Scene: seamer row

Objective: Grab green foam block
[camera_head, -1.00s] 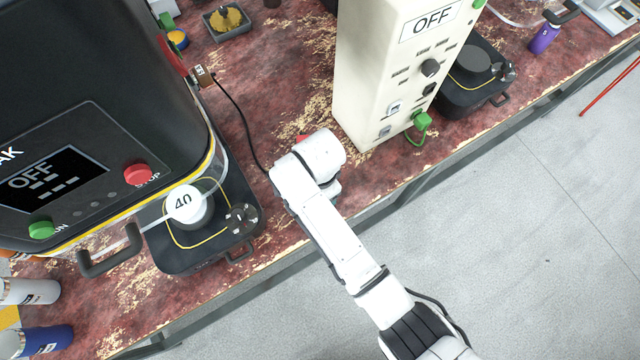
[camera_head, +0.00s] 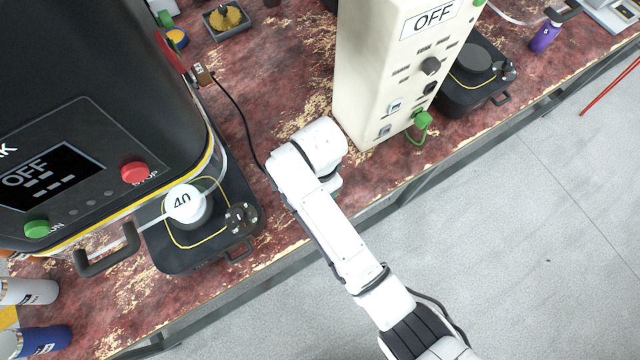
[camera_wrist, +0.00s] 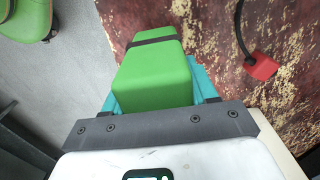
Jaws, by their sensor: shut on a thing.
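The green foam block (camera_wrist: 152,75) fills the middle of the wrist view, with a dark band around its far end. My gripper (camera_wrist: 155,92) has its teal fingers on either side of the block and is shut on it.
A black cable with a red plug (camera_wrist: 262,66) lies on the bench near the block. A black machine (camera_head: 90,110) is at left.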

